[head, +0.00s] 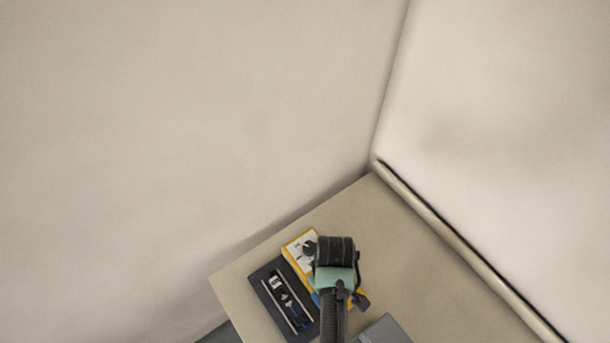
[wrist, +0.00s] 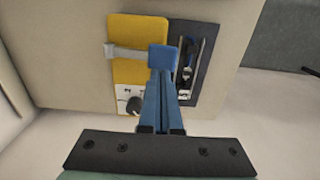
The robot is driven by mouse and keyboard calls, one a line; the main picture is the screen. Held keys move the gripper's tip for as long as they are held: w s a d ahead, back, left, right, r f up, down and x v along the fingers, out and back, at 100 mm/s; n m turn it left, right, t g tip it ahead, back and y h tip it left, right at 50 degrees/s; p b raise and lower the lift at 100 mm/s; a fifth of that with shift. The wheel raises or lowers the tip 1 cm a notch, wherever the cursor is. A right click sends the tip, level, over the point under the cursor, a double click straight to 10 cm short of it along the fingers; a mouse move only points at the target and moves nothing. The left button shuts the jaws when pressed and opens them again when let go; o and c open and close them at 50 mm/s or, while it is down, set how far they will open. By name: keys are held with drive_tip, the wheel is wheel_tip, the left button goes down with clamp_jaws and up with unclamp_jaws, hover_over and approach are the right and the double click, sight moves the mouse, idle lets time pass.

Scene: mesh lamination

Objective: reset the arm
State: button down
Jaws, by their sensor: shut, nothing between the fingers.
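My gripper (wrist: 162,62) shows in the wrist view as two blue fingers closed together at a blue tip, with nothing held between them. It hangs above the table, in front of a yellow device (wrist: 126,78) with a white panel and a black knob. In the head view my teal and black arm covers part of this yellow device (head: 293,256), and my fingers are mostly hidden. I cannot tell whether the fingertips touch anything.
A dark tray (wrist: 211,65) with metal rails and small parts lies beside the yellow device, also in the head view (head: 260,282). A grey block (head: 386,331) sits at the bottom edge. The table (head: 425,255) is bare at the right. Walls (head: 200,130) rise behind it.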

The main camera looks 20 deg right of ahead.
drive_tip(key=shift+w, duration=0.1)
drive_tip(key=w+r+m+t+h+b, duration=0.15)
drive_tip(key=w+r+t+b, duration=0.4)
drive_tip(key=w+r, duration=0.85)
drive_tip(key=w+a+r+t+b, duration=0.1)
drive_tip(key=w+r+t, duration=0.35)
drive_tip(key=r, duration=0.35)
drive_tip(key=w+a+r+t+b, duration=0.1)
drive_tip(key=w+r+t, duration=0.2)
drive_tip(key=w+r, duration=0.3)
drive_tip(key=s+a+r+m+t+b, duration=0.1)
drive_tip(key=a+r+t, duration=0.1)
drive_tip(key=r, duration=0.5)
drive_tip(key=s+a+r+t+b, duration=0.1)
drive_tip(key=s+r+t+b, duration=0.15)
drive_tip(key=r, duration=0.35)
drive_tip(key=s+a+r+m+t, duration=0.1)
drive_tip(key=a+r+t, duration=0.15)
drive_tip(key=r, duration=0.45)
drive_tip(key=s+a+r+t+b, duration=0.1)
drive_tip(key=s+r+t, duration=0.2)
drive_tip(key=s+r, duration=0.4)
drive_tip(key=s+a+r+t+y+b, duration=0.1)
drive_tip(key=s+a+r+t+b, duration=0.1)
drive_tip(key=s+r+t, duration=0.2)
drive_tip(key=s+r, duration=0.3)
drive_tip(key=r, duration=0.1)
drive_tip(key=shift+s+a+r, duration=0.2)
drive_tip(key=shift+s+a, duration=0.1)
drive_tip(key=shift+m+y, duration=0.25)
